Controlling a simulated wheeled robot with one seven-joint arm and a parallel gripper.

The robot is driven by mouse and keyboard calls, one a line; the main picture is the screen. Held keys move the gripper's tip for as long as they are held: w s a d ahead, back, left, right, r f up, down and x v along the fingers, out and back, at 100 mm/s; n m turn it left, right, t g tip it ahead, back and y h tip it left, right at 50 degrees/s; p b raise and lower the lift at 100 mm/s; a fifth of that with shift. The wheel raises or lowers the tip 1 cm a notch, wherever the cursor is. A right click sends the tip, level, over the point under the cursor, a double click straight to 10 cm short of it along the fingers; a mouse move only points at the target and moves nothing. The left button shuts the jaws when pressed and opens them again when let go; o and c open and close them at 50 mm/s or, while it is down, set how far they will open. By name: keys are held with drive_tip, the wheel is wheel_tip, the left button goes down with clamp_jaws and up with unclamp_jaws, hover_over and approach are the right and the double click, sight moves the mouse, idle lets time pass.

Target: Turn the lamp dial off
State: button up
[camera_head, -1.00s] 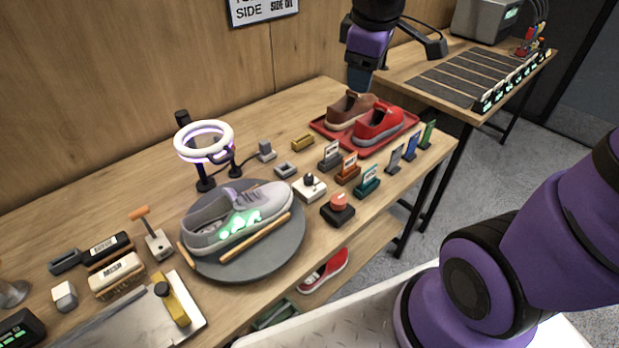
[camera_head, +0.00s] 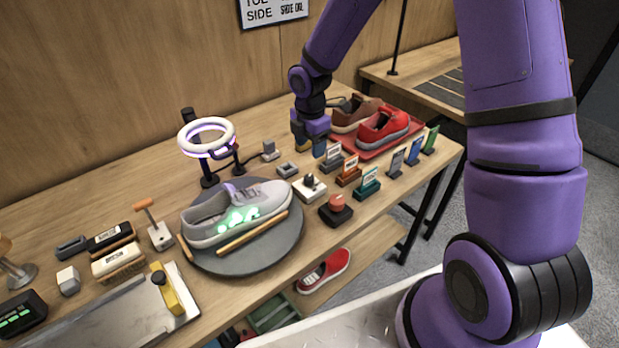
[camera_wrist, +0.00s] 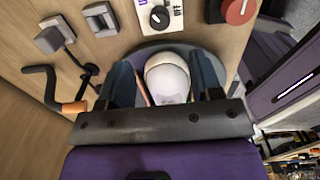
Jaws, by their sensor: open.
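The lamp dial is a black knob (camera_wrist: 160,17) on a white box with lettering that reads OFF beside it. It sits at the top of the wrist view. In the head view the white box (camera_head: 309,190) stands between the turntable and the red button. The ring lamp (camera_head: 207,124) stands behind the turntable and glows with a violet tint. My gripper (camera_head: 310,145) is above the table behind the dial box, apart from it. In the wrist view its two blue fingers (camera_wrist: 162,82) are spread with nothing held between them.
A grey sneaker (camera_head: 235,212) with glowing green patches lies on a round turntable (camera_head: 285,250). A red button (camera_head: 336,205) stands right of the dial. Small labelled holders (camera_head: 348,170) and a red tray (camera_head: 348,153) with shoes crowd the right.

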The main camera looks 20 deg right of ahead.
sight(309, 177)
drive_tip(key=shift+a+f, duration=0.2)
drive_tip(key=shift+f, duration=0.8)
wheel_tip(309, 177, down, 10)
drive_tip(key=shift+r, duration=0.15)
drive_tip(key=c, duration=0.9)
